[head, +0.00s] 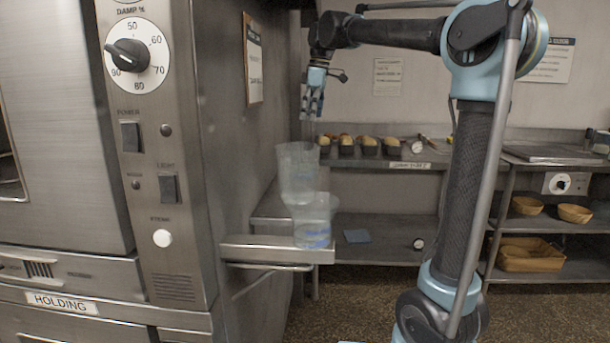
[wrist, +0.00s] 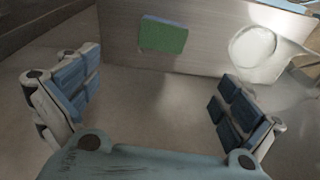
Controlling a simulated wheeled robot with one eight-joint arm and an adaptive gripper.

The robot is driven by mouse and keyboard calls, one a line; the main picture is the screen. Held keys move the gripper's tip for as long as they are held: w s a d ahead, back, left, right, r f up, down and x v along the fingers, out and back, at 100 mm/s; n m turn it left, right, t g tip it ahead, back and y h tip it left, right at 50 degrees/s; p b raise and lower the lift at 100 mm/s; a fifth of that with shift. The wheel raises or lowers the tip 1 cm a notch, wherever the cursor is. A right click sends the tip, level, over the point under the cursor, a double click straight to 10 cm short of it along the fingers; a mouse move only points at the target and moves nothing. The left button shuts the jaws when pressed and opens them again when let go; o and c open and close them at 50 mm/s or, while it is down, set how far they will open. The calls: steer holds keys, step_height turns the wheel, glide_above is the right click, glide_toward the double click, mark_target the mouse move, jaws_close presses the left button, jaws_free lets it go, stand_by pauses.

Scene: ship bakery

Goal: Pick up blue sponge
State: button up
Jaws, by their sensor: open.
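A flat green rectangular block (wrist: 163,35) lies on a metal surface beyond the fingers there. It may be the same sponge, seen with a greener face; I cannot tell for sure.
Clear containers (head: 298,172) stand on a metal ledge (head: 250,255) left of the sponge. Bread loaves in dark tins (head: 368,147) line the upper shelf. A round pale object (wrist: 256,52) is right of the green block. An oven fills the left side. Baskets (head: 530,255) sit right.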

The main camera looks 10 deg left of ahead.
steer(key=f, duration=0.3)
steer(key=a+f, duration=0.1)
steer(key=f, duration=0.6)
steer(key=shift+a+f, duration=0.25)
steer(key=shift+f, duration=0.1)
steer(key=shift+s+a+f, duration=0.1)
steer(key=shift+a+f, duration=0.1)
steer(key=shift+f, duration=1.25)
steer(key=shift+s+a+f, duration=0.1)
steer(key=shift+a+f, duration=0.05)
steer(key=shift+f, duration=1.3)
steer(key=c, duration=0.7)
